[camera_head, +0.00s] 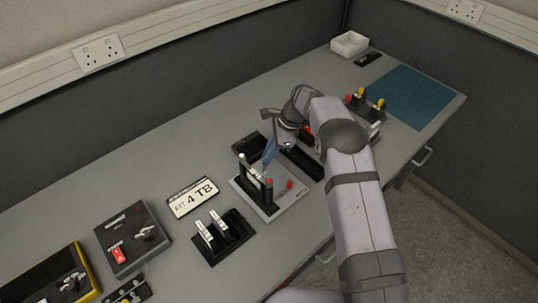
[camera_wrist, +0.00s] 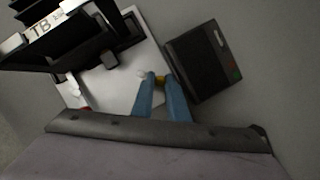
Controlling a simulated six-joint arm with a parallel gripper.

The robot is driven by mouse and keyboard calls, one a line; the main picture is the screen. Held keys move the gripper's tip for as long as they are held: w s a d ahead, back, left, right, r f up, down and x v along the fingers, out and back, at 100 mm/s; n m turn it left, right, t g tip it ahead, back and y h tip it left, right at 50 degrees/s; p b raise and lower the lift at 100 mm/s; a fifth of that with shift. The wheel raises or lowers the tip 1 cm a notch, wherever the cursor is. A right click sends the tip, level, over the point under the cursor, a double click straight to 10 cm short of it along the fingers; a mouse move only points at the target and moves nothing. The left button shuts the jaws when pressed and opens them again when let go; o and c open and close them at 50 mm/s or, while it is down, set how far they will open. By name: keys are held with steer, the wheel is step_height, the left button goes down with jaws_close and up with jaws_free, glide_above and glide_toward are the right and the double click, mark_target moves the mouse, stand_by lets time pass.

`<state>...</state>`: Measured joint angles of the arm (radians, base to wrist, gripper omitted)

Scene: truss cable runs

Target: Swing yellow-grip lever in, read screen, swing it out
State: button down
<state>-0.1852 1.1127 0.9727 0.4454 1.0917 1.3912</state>
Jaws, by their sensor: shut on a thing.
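My gripper (camera_head: 267,166) reaches down over a pale plate (camera_head: 286,200) with a black upright dock (camera_head: 246,172) on it. The fingers hide most of the grip, and the lever's arm cannot be made out. The dock (camera_wrist: 85,40) also shows in the wrist view, with a white-edged drive (camera_wrist: 40,31) lettered "TB" in it. A black box (camera_wrist: 200,62) lies beside the plate, with small red and green marks; its face is too small to read.
A sign (camera_head: 193,198) reading "FIT 4 TB" lies left of the plate. A black rack (camera_head: 238,243) holds white drives (camera_head: 203,234). A grey box with a red switch (camera_head: 117,254) stands at the left. Yellow and red knobs (camera_head: 379,102) stand beyond my arm, near a blue mat (camera_head: 413,96).

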stand_by(0.3)
steer(key=c, duration=1.7)
jaws_free()
steer(key=shift+c, duration=0.2)
steer(key=b+v, duration=0.2)
steer(key=v, duration=0.5)
steer(key=shift+r, duration=0.2)
steer(key=shift+d, duration=0.1)
steer(key=s+d+r+n+h, duration=0.25)
steer(key=s+d+n, duration=0.45)
steer(key=s+d, duration=0.4)
steer(key=s+d+f+n+h, duration=0.1)
steer(key=s+d+n, duration=0.2)
steer(key=s, duration=0.7)
steer(key=s+d+f+n+h, duration=0.1)
steer(key=s+d+n, duration=0.2)
steer(key=s+n, duration=0.3)
steer(key=s, duration=0.5)
steer(key=shift+t, duration=0.4)
